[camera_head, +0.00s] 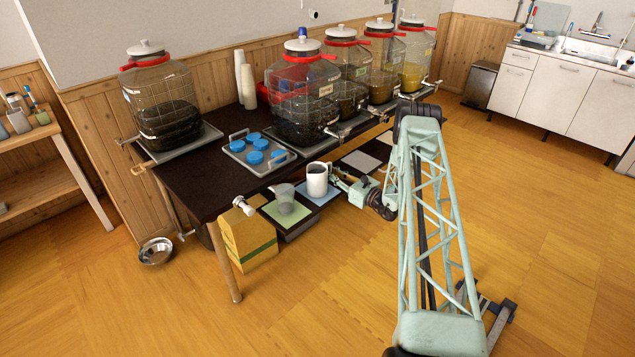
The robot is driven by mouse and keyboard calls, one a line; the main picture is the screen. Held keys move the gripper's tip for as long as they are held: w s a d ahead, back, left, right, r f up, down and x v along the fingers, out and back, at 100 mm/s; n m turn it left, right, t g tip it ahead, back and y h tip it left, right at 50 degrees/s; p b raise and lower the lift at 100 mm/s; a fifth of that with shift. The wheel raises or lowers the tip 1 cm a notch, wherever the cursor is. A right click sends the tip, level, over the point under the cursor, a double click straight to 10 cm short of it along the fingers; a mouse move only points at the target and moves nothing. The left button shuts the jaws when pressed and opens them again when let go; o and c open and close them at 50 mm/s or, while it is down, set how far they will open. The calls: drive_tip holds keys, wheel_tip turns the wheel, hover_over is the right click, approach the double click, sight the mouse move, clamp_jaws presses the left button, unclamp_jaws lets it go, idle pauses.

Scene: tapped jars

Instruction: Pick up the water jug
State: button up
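A clear, translucent jug (285,198) stands on a green mat on the low shelf in front of the dark table. A white mug-like vessel (317,181) with a dark opening stands just right of it on a blue mat. I cannot tell from looks alone which one is the water jug. My gripper (340,183) reaches in from the right, low beside the white vessel, with its fingers towards it. The fingers are too small to show whether they are open or touch the vessel. The clear jug is apart from my gripper.
The dark table (190,178) carries several large tapped jars with red collars, a tray (236,151) with blue lids, and stacked white cups (246,86). A yellow box (247,237) and a metal bowl (155,251) are on the floor.

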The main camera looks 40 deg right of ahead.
sight(331, 164)
drive_tip(key=shift+c, duration=0.4)
clamp_jaws()
drive_tip(key=shift+w+r, duration=0.1)
drive_tip(key=shift+r, duration=0.2)
idle(0.3)
drive_tip(key=shift+d+r+p, duration=0.1)
drive_tip(key=shift+r+p, duration=0.35)
drive_tip(key=shift+r, duration=1.25)
drive_tip(key=s+a+p, duration=0.1)
drive_tip(key=s+a, duration=0.2)
drive_tip(key=s, duration=0.4)
drive_tip(key=s+a+r+p, duration=0.1)
drive_tip(key=s+a, duration=0.3)
drive_tip(key=s, duration=0.3)
drive_tip(key=shift+s+p, duration=0.2)
drive_tip(key=shift+p, duration=0.15)
drive_tip(key=shift+r, duration=0.1)
drive_tip(key=shift+w+a+r, duration=0.1)
